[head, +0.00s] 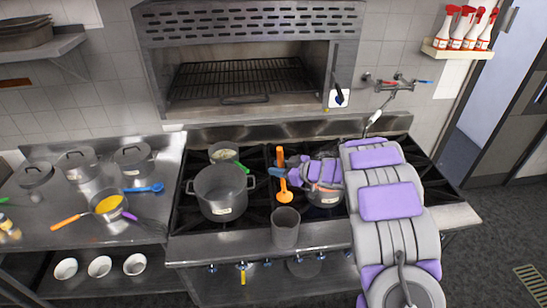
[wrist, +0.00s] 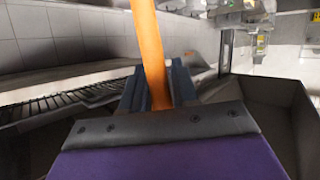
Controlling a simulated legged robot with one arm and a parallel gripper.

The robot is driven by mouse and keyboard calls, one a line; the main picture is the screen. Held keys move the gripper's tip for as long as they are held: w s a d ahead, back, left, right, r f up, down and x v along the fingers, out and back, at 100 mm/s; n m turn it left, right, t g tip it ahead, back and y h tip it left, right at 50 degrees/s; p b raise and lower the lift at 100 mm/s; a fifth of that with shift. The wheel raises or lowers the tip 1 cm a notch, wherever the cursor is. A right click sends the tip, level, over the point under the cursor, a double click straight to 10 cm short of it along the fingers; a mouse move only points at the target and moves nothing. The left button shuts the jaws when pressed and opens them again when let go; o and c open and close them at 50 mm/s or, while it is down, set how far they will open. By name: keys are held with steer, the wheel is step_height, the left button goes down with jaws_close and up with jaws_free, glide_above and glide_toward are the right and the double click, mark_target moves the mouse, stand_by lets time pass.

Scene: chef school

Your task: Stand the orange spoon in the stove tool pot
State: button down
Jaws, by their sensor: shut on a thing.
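The orange spoon (head: 284,196) is held roughly upright, with its wide end down and its handle rising above my gripper (head: 277,172). My gripper comes in from the right and is shut on the handle. In the wrist view, the orange handle (wrist: 150,45) passes between the dark blue fingers (wrist: 159,90). The tool pot looks to be the grey open cylinder (head: 286,229) at the stove's front edge. Its mouth appears just below the spoon's end in the picture, with a gap between them. The spoon's wide end is out of the wrist view.
A large grey pot (head: 221,193) stands left of the spoon, with a smaller pot (head: 223,151) behind it. Another pot (head: 324,195) is partly hidden by my arm. The left counter holds lidded pots, a blue utensil (head: 145,187) and a pan (head: 107,206) with yellow contents.

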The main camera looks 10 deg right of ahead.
mark_target(279, 192)
steer(key=f+b, duration=0.2)
steer(key=b, duration=0.1)
steer(key=shift+s+d+f, duration=0.2)
steer(key=shift+f, duration=0.1)
step_height(279, 192, down, 9)
steer(key=b, duration=0.5)
steer(key=shift+s+a+r+b, duration=0.1)
steer(key=shift+s+r+b, duration=0.05)
steer(key=shift+b, duration=0.25)
step_height(279, 192, down, 9)
steer(key=b, duration=0.2)
steer(key=shift+w, duration=0.3)
